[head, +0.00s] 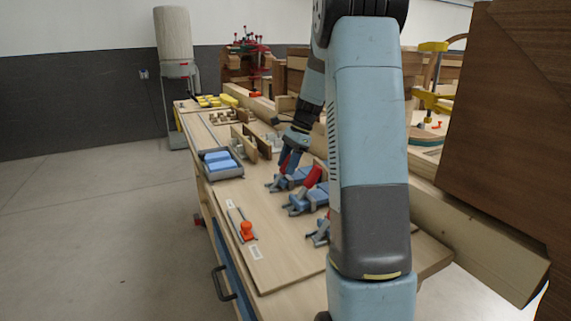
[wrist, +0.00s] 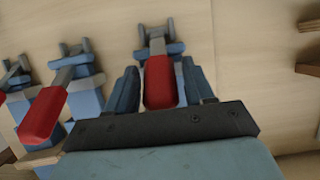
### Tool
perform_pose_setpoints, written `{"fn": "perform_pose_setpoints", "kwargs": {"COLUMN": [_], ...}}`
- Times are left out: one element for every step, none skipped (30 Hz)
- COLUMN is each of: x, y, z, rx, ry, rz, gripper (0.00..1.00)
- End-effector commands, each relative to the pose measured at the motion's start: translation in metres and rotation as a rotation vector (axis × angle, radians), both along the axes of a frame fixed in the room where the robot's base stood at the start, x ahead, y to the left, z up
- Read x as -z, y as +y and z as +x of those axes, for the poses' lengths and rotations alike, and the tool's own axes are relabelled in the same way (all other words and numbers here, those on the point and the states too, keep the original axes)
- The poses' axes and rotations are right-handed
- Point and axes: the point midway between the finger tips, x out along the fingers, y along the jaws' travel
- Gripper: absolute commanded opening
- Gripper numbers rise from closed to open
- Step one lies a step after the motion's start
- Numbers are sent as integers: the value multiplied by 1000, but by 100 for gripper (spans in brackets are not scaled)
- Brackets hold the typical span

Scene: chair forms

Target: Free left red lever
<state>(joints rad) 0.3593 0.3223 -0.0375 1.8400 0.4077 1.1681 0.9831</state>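Several toggle clamps with blue and grey bodies and red levers stand in a row on the workbench. In the wrist view, one red lever (wrist: 160,84) lies between the two blue fingers of my gripper (wrist: 160,88), with a gap on each side. My gripper is open around it. In the head view, my gripper (head: 291,158) is down at the farthest clamp (head: 288,180). A second red lever (head: 313,177) rises from the middle clamp (head: 308,201); it also shows in the wrist view (wrist: 42,114). The nearest clamp (head: 319,234) is partly hidden by my arm.
A grey tray (head: 226,172) with blue blocks and an orange-red toggle (head: 246,231) sit on the workbench (head: 275,262) left of the clamps. Wooden holders (head: 252,142) stand behind. A large wooden panel (head: 505,120) and a beam (head: 480,240) are at the right.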

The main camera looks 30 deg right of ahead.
Motion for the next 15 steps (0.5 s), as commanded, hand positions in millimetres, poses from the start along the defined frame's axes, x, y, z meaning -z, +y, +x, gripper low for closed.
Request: {"fn": "perform_pose_setpoints", "kwargs": {"x": [0,0,0,0,0,0,0,0,0,0,0,0,0,0,0], "y": [0,0,0,0,0,0,0,0,0,0,0,0,0,0,0], "z": [0,0,0,0,0,0,0,0,0,0,0,0,0,0,0], "rx": [0,0,0,0,0,0,0,0,0,0,-1,-1,-1,-1,-1], "ry": [0,0,0,0,0,0,0,0,0,0,0,-1,-1,-1,-1], "rz": [0,0,0,0,0,0,0,0,0,0,0,0,0,0,0], "gripper": [47,44,41,38,35,31,28,25,22,19,16,12,9,6,2]}}
